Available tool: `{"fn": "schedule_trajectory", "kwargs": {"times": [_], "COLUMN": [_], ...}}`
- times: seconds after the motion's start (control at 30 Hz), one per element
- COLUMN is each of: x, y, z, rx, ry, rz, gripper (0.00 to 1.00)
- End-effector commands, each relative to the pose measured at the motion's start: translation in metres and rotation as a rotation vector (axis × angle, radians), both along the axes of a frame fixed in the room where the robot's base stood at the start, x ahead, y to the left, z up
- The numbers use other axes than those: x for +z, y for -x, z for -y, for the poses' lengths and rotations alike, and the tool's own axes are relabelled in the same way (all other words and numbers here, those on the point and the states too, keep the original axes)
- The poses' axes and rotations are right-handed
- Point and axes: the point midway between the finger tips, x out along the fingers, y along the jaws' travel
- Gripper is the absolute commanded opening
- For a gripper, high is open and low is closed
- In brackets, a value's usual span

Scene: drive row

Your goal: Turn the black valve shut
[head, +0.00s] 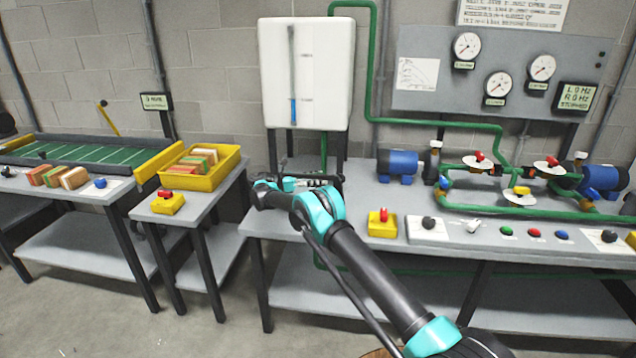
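My gripper (326,180) is in the head view, small and dark, beyond my teal arm joint. It is at the back of the bench, just below the white tank (306,75). My arm hides part of it, and whether its fingers are open or shut does not show. I cannot make out a black valve with certainty. The green pipework at the right carries valves with a red handle (475,160), a second red handle (547,164) and a yellow handle (519,193). My gripper is well left of these.
A blue motor (397,164) and a yellow box with a red button (381,223) stand on the bench. A control panel (520,231) with knobs and buttons runs along its front right. A yellow crate (200,168) stands on the left table. Gauges (467,46) hang above.

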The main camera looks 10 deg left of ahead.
Motion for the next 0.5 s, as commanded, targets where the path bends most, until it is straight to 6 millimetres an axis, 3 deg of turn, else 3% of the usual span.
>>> {"fn": "schedule_trajectory", "kwargs": {"times": [0.3, 0.5], "x": [0.059, 0.082], "y": [0.000, 0.000], "z": [0.000, 0.000], "rx": [0.000, 0.000], "ry": [0.000, 0.000], "rz": [0.000, 0.000], "gripper": [0.43, 0.43]}}
